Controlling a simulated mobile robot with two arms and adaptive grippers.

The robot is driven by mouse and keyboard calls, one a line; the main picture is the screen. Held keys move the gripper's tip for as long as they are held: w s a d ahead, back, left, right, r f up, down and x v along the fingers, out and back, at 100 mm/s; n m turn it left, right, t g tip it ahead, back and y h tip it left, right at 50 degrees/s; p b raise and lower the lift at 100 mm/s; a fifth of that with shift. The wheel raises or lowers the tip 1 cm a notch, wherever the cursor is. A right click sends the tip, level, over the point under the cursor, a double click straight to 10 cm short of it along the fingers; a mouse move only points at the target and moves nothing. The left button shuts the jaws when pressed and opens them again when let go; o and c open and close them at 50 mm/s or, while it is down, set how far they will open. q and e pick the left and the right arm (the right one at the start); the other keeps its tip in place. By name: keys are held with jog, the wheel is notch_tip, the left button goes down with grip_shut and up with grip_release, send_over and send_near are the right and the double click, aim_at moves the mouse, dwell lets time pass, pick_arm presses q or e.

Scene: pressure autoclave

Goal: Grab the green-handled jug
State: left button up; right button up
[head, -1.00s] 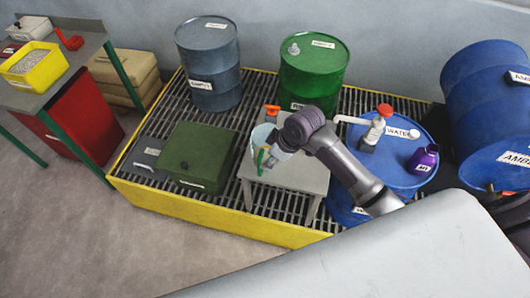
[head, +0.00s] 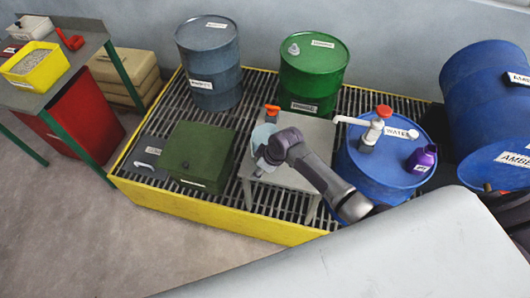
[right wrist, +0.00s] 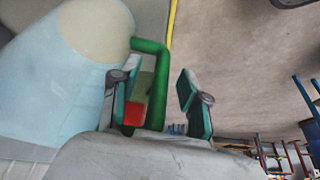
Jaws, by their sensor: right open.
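The jug (head: 262,135) is pale blue and stands on a small grey table (head: 308,133) in the head view, partly hidden by my right arm. In the right wrist view the jug's pale body (right wrist: 60,85) fills the left side. Its green handle (right wrist: 157,95) runs down between the two fingers of my right gripper (right wrist: 160,98). The fingers are apart, one on each side of the handle, with the left finger close to the jug wall. In the head view my right gripper (head: 264,160) is at the jug's front, and the handle is hidden there. My left gripper is not in view.
An orange-topped item (head: 272,109) stands just behind the jug. A green box (head: 195,155) is left of the table. A green drum (head: 313,75) is behind, and a blue drum (head: 375,172) with a pump and purple bottle (head: 423,158) is at right.

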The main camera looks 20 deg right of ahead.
grip_shut()
dwell(0.4)
